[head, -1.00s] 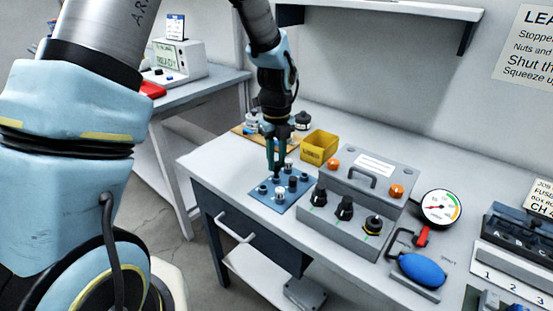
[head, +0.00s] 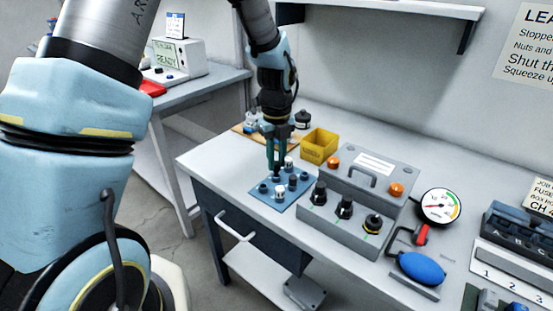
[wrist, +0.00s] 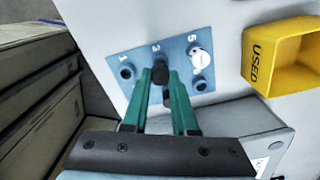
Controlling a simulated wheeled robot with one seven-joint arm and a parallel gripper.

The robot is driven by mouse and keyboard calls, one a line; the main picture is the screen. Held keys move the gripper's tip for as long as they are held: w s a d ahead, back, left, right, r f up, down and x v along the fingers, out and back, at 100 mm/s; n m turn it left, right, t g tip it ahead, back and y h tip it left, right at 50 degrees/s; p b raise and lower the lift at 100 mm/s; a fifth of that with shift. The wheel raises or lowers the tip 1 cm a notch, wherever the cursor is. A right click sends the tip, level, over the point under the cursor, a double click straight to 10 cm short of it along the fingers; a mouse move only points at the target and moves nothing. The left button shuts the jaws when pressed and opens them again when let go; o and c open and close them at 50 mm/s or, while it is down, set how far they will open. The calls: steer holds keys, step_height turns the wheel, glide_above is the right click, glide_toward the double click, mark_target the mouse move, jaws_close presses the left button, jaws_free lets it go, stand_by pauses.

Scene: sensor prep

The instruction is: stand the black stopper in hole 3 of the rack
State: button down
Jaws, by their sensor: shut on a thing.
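My gripper (head: 276,173) points down over the rack. In the wrist view its green fingers (wrist: 159,78) are shut on the black stopper (wrist: 160,70), just below the printed 3. The stopper is at hole 3, but its lower end is hidden, so I cannot tell how deep it sits. A white-topped stopper (wrist: 201,58) stands by the 5. Another dark piece (wrist: 167,98) is partly hidden behind the right finger.
A yellow bin marked USED (head: 319,146) stands behind the rack and shows to the right in the wrist view (wrist: 281,58). A grey control box (head: 340,215) with black knobs stands right of the rack. The bench is clear in front of the rack.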

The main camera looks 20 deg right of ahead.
steer(key=shift+f+b, duration=0.5)
steer(key=shift+f, duration=0.45)
stand_by(0.6)
steer(key=c, duration=0.6)
jaws_free()
steer(key=shift+r, duration=0.1)
steer(key=shift+r+p, duration=3.1)
steer(key=shift+r, duration=0.35)
